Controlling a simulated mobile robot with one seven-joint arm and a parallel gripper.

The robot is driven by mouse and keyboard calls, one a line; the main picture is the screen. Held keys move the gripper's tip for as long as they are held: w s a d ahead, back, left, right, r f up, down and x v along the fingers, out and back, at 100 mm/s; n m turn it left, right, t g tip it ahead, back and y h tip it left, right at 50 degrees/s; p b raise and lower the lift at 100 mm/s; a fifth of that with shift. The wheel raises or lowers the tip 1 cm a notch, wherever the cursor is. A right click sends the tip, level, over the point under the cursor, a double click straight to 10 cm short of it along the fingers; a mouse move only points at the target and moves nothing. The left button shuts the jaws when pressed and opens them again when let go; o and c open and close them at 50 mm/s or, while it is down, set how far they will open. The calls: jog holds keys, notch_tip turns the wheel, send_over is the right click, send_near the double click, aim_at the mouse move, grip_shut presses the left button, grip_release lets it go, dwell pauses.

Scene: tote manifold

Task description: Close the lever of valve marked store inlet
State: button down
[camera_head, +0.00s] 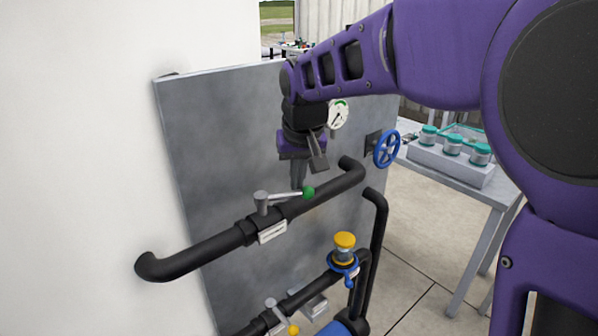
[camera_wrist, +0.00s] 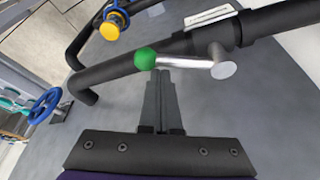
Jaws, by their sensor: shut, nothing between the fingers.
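A lever with a green knob (camera_head: 308,192) and a silver handle is on the upper black pipe (camera_head: 205,247). It reaches from its stem (camera_head: 262,203) to the right, roughly along the pipe at a slight angle. A white label plate (camera_head: 272,232) is under it; its text is too small to read, so I cannot tell if it says store inlet. My gripper (camera_head: 298,186) is shut and empty, its fingertips at the handle near the knob. The wrist view shows the closed fingers (camera_wrist: 166,76) beside the silver handle (camera_wrist: 185,62); I cannot tell whether they touch.
Below are a lever with a yellow knob (camera_head: 293,330), a yellow-capped fitting (camera_head: 344,241) with a blue ring, and lower pipes. A blue handwheel (camera_head: 386,149) and a gauge (camera_head: 339,115) are on the grey panel (camera_head: 225,120). A table (camera_head: 470,185) with jars stands right.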

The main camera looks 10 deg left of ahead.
aim_at(298, 195)
jog(key=s+m+h, duration=0.1)
jog(key=m, duration=0.1)
jog(key=s+m+h+b, duration=0.1)
jog(key=s+m, duration=0.1)
jog(key=m, duration=0.1)
jog(key=s+d+m, duration=0.1)
jog(key=s+m, duration=0.1)
jog(key=m, duration=0.1)
jog(key=shift+f+h+b, duration=0.1)
jog(key=shift+h+b, duration=0.3)
jog(key=shift+s+a+m+b, duration=0.15)
jog(key=shift+s+a+m, duration=0.1)
jog(key=shift+s+m, duration=0.35)
jog(key=shift+s+a+m+b, duration=0.2)
jog(key=shift+s+m, duration=0.1)
jog(key=shift+s, duration=0.5)
jog(key=w+d, duration=0.1)
jog(key=w+d+r+p, duration=0.1)
jog(key=w, duration=0.1)
jog(key=shift+d+r, duration=0.1)
jog(key=shift+d, duration=0.15)
jog(key=a+p+v, duration=0.1)
jog(key=p+v, duration=0.1)
jog(key=v, duration=0.7)
jog(key=shift+r, duration=0.35)
